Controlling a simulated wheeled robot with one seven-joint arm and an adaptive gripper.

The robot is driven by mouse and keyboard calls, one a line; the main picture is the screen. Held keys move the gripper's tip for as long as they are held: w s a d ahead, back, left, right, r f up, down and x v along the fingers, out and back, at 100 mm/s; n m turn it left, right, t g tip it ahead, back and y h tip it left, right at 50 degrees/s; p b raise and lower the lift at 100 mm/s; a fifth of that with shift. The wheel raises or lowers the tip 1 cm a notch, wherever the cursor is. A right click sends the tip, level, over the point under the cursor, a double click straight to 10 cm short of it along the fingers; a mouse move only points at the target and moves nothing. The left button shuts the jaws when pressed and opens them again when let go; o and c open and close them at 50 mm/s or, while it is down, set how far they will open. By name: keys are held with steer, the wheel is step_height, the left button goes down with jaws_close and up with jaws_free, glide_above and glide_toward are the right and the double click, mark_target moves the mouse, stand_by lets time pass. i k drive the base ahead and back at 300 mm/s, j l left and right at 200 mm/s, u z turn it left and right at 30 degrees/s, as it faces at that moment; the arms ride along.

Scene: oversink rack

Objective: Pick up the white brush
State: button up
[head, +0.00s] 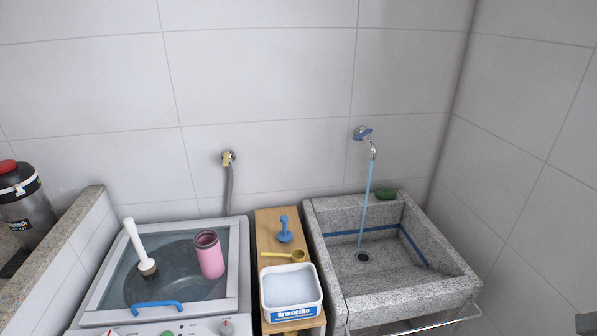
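The white brush (138,242) has a long white handle and a short brownish head. It stands on the glass lid (178,290) of the washing machine at the left, handle up and head down, and looks slightly tilted in the head view. No gripper is near it. My gripper cannot be made out; only a small dark grey shape shows at the bottom right corner, too cropped to identify.
A pink cup (210,256) stands close right of the brush, and a blue curved handle (157,306) lies in front. A wooden stand (268,228) holds a powder tub (291,290), yellow scoop (284,256) and blue item (284,231). A stone sink (445,279) is right.

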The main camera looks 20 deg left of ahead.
mark_target(147, 266)
steer(key=k+u, duration=0.1)
steer(key=u, duration=0.25)
steer(key=k+u, duration=0.1)
steer(key=u, duration=0.3)
steer(key=k+j+u, duration=0.1)
steer(key=u, duration=0.25)
steer(key=i+j+u, duration=0.55)
steer(key=i+j, duration=0.15)
steer(key=i, duration=0.05)
